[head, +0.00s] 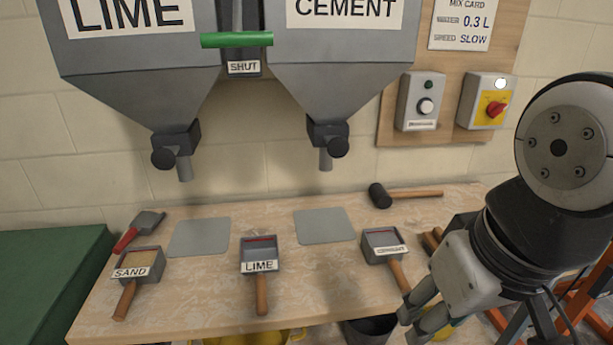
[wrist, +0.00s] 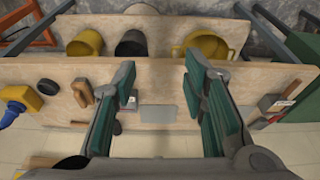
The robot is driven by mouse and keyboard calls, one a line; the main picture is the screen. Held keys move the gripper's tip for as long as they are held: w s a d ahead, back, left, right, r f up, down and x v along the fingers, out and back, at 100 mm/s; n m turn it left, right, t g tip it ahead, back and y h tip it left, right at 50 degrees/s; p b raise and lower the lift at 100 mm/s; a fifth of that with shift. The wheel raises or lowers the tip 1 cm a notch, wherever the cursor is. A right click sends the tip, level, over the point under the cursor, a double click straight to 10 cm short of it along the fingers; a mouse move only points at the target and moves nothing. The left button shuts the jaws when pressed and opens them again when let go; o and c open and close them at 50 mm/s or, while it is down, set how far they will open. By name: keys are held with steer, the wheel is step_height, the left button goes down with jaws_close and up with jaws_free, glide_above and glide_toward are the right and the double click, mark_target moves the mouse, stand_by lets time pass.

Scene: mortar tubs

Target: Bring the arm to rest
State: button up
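My gripper (head: 418,322) hangs at the lower right in the head view, in front of the bench's right end. In the wrist view my gripper (wrist: 160,80) has its two green-padded fingers wide apart with nothing between them. In the head view the sand scoop (head: 130,273), lime scoop (head: 260,267) and cement scoop (head: 384,250) lie on the bench (head: 210,290). My gripper is near the cement scoop's handle; I cannot tell the exact gap between them.
Lime hopper (head: 140,80) and cement hopper (head: 335,75) hang above the bench. A black mallet (head: 380,195), two grey plates (head: 199,237) (head: 325,226) and a red-handled trowel (head: 147,222) lie on it. Yellow and black buckets (wrist: 207,46) (wrist: 131,43) show below its edge.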

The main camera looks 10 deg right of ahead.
stand_by(0.3)
steer(key=shift+t, duration=0.6)
step_height(320, 180, up, 6)
steer(key=p, duration=0.4)
steer(key=shift+f, duration=0.2)
